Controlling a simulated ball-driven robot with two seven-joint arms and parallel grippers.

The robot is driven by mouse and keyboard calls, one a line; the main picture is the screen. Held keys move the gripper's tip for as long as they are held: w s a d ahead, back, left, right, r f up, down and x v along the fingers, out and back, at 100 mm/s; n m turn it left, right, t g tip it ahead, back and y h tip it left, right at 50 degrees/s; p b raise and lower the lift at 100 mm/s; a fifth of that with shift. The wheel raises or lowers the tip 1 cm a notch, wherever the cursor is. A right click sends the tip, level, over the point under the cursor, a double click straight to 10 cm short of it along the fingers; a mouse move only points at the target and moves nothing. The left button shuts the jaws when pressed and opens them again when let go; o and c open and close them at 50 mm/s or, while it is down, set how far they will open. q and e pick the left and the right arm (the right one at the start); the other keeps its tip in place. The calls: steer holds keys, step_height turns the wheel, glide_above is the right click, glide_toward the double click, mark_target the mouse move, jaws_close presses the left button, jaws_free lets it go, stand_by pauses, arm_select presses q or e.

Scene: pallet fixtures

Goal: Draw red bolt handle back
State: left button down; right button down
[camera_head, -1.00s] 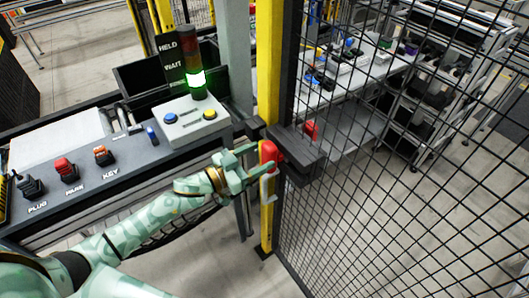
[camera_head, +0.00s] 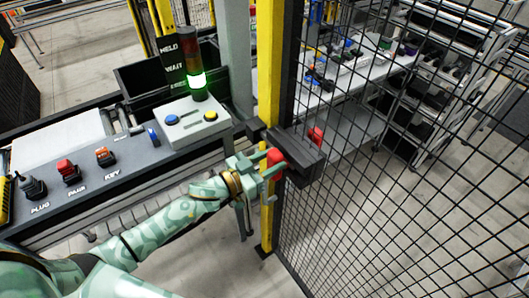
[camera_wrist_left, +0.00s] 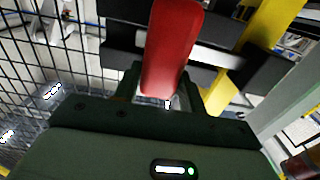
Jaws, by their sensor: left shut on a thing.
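The red bolt handle (camera_head: 275,158) sits on the dark bolt housing (camera_head: 300,150) at the edge of the mesh gate, beside the yellow post. My left gripper (camera_head: 268,168) is at the handle, and its fingers are shut on it. In the left wrist view the red handle (camera_wrist_left: 172,50) stands up large between the two dark fingers (camera_wrist_left: 166,95), in front of the black housing (camera_wrist_left: 225,70) with its grey bar. The far side of the handle is hidden. My right gripper is not in view.
A yellow post (camera_head: 268,80) stands just left of the black mesh gate (camera_head: 400,190). A console (camera_head: 110,165) with plugs, a button box (camera_head: 190,122) and a lit green stack light (camera_head: 196,80) is at left. A second red part (camera_head: 315,134) shows behind the mesh.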

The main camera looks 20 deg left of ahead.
arm_select(q)
steer(key=shift+s+d+p, duration=0.3)
steer(key=shift+s+d, duration=0.5)
steer(key=shift+d, duration=0.15)
steer(key=shift+f, duration=0.1)
steer(key=c, duration=0.9)
jaws_free()
steer(key=shift+c, duration=0.2)
steer(key=shift+o, duration=0.6)
steer(key=shift+d, duration=0.15)
